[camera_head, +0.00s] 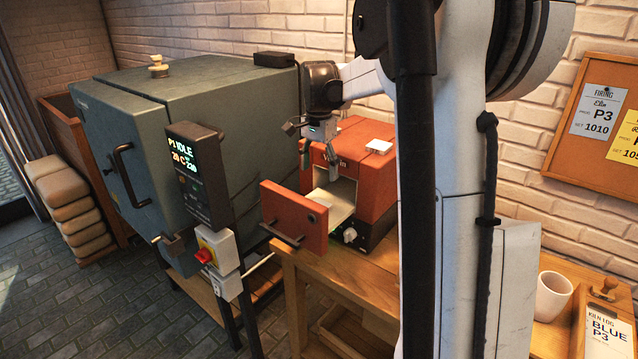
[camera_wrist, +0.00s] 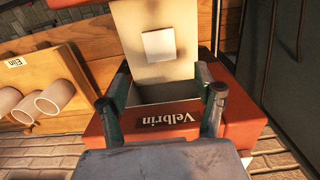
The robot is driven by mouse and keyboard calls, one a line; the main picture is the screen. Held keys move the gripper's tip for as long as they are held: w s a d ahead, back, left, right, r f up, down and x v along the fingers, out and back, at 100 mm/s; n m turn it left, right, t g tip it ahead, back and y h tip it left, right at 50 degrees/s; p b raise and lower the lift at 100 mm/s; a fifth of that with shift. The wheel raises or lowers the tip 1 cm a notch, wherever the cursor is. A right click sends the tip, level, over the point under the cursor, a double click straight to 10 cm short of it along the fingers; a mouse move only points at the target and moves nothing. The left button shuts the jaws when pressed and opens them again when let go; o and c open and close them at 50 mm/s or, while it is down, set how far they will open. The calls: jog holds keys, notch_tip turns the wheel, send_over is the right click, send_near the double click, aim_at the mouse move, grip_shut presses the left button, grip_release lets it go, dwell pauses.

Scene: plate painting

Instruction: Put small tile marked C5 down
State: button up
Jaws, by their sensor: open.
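A small white square tile (camera_wrist: 158,44) lies on the cream surface (camera_wrist: 130,60) of the small red kiln in the wrist view. No mark on it can be read, so I cannot tell that it is C5. In the head view the red kiln (camera_head: 368,157) is open, with its cream inner floor (camera_head: 341,192) showing and its red door panel (camera_head: 293,216) standing out in front. My gripper (camera_head: 299,142) is at the kiln's upper front. In the wrist view my gripper (camera_wrist: 162,76) is open, its fingers apart with nothing held between them.
A flat white piece (camera_head: 379,146) lies on top of the red kiln. A large grey-green kiln (camera_head: 215,90) stands close on the left. A white cup (camera_head: 552,296) is at lower right. A wooden holder (camera_wrist: 22,75) marked Elin with several white cylinders is at left in the wrist view.

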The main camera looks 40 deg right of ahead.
jog(key=s+a+r+n+t, duration=0.2)
jog(key=s+a+r+n, duration=0.15)
jog(key=s+a, duration=0.35)
jog(key=s+a+r+n+t, duration=0.15)
jog(key=s+a+n, duration=0.3)
jog(key=a, duration=0.45)
jog(key=s+a+f+n+t, duration=0.2)
jog(key=s+a+n, duration=0.1)
jog(key=s+a, duration=0.2)
jog(key=s+a+f+n+t, duration=0.1)
jog(key=s+a+f+n, duration=0.2)
jog(key=s, duration=0.6)
jog(key=shift+s+a+f+n+t, duration=0.35)
jog(key=shift+s+a+n, duration=0.05)
jog(key=shift+a, duration=0.75)
notch_tip(320, 180, down, 5)
jog(key=b, duration=0.5)
jog(key=shift+r, duration=0.1)
